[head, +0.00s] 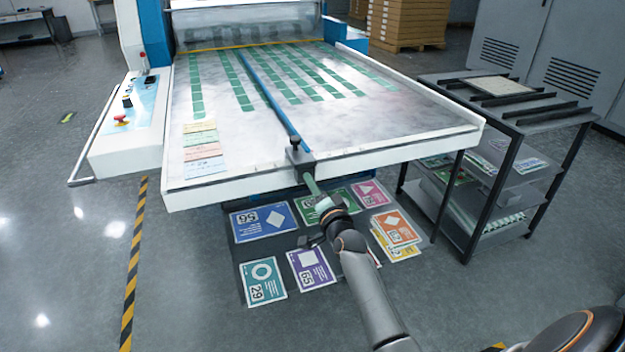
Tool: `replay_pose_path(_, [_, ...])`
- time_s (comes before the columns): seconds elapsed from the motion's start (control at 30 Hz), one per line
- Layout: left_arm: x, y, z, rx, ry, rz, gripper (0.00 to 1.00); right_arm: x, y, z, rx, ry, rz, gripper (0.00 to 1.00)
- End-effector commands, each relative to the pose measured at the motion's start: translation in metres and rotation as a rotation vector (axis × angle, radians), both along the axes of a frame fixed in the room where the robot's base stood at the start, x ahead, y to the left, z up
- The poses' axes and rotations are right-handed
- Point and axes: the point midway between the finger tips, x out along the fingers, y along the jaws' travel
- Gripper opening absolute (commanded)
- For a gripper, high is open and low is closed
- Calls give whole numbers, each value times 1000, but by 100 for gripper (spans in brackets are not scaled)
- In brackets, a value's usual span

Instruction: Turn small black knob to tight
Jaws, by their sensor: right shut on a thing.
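A small black knob (295,141) stands on top of a dark clamp block (299,156) at the front edge of the machine table. The block sits at the near end of a long blue bar (265,95). My right gripper (308,178) comes up from below right, its narrow fingers closed together and reaching the front of the block, just below the upright knob. What is between the fingertips is hidden by the fingers and too small to make out. My left gripper is not in view.
The white table (345,120) carries rows of green cards. A control panel (135,100) with a red button is at left. Printed cards (265,278) lie on a dark low surface below the front edge. A black shelf rack (520,125) stands at right.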

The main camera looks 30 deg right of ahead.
Motion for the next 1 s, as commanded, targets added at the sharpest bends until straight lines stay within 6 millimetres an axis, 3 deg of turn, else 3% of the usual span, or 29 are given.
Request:
replay_pose_path(0.6, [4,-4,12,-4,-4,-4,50,0,0,0,544,-132,-1,0])
replay_pose_path(1.0, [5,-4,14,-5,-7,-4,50,0,0,-1,735,-178,-1,0])
